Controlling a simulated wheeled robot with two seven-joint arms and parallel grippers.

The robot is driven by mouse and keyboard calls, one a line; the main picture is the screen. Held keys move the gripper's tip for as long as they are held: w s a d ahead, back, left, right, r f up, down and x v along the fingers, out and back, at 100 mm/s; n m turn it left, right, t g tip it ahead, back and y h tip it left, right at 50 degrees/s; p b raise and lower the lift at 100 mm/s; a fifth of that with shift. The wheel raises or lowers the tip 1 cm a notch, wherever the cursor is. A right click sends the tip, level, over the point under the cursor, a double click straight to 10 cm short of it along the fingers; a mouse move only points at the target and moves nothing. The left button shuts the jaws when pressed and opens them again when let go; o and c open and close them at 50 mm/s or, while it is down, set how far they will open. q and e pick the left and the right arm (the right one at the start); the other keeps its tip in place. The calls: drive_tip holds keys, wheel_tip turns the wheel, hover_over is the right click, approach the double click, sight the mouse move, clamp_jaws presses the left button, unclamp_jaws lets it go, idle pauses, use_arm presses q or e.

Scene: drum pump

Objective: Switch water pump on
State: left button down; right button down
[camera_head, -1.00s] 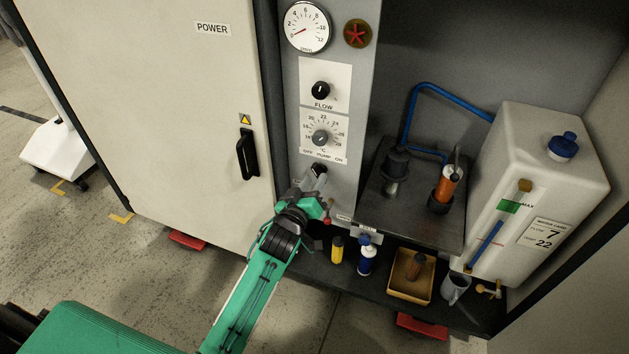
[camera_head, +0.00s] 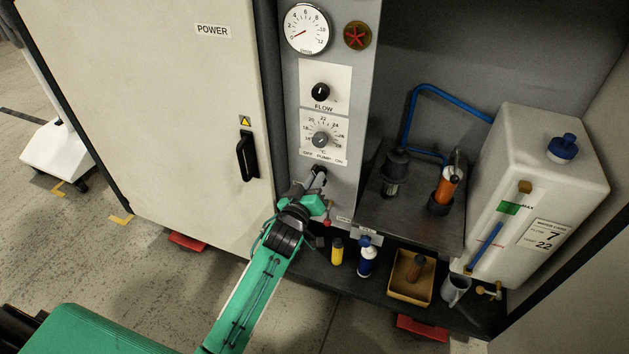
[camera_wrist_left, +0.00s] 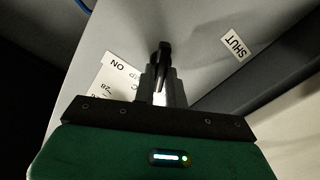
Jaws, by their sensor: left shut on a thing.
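The grey pump panel (camera_head: 289,134) stands upright in the middle of the head view. Its label (camera_head: 324,158) reads OFF PUMP ON. Just below the label is the black pump switch knob (camera_head: 320,172). My left gripper (camera_head: 314,180) reaches up to it from below. In the left wrist view the fingers (camera_wrist_left: 162,82) are shut on the black knob (camera_wrist_left: 164,50), which sticks out past their tips. The fingers hide part of it, so I cannot tell which setting it points to. My right gripper is in neither view.
A cabinet door with a black handle (camera_head: 247,156) is at left. A white tank (camera_head: 545,190) and bottles (camera_head: 367,262) stand at right.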

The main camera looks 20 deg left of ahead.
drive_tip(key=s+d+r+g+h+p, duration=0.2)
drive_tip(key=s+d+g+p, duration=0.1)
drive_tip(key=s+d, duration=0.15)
use_arm(q)
drive_tip(key=shift+d+m+p, duration=0.2)
drive_tip(key=shift+m+p, duration=1.35)
drive_tip(key=shift+m, duration=4.25)
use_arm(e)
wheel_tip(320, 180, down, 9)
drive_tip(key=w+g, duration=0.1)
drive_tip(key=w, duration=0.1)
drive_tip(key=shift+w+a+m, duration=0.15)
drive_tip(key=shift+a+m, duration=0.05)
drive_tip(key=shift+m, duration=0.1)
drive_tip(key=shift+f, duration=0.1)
use_arm(q)
drive_tip(key=c, duration=1.4)
unclamp_jaws()
drive_tip(key=shift+c, duration=0.2)
drive_tip(key=s, duration=1.3)
drive_tip(key=shift+s+a, duration=0.4)
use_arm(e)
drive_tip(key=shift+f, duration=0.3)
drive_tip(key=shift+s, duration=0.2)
